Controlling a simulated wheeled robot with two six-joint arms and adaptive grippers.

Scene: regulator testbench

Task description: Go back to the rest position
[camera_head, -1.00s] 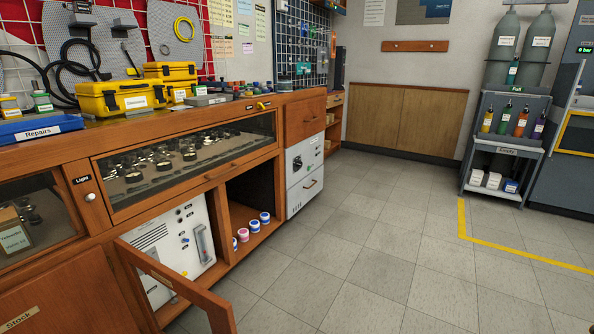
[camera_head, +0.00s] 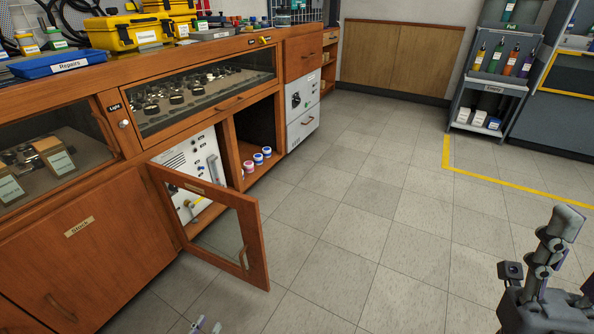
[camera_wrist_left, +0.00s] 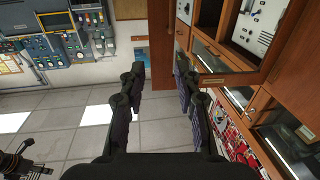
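Only the tips of my left gripper (camera_head: 206,326) show at the bottom edge of the head view, over the floor in front of the open cabinet door. In the left wrist view my left gripper (camera_wrist_left: 158,80) has its two dark fingers apart, with nothing between them. Dark jointed parts of my right arm and gripper (camera_head: 545,270) stand at the lower right of the head view, over bare floor. Whether those fingers are open or shut is unclear. The rest position itself has no visible mark.
The glass-paned wooden door (camera_head: 256,240) stands open into the room in front of a white unit (camera_head: 190,165). Small jars (camera_head: 258,158) sit on the neighbouring shelf. The bench top holds a blue tray (camera_head: 60,62) and yellow cases (camera_head: 128,36). The tiled floor (camera_head: 360,225) is clear.

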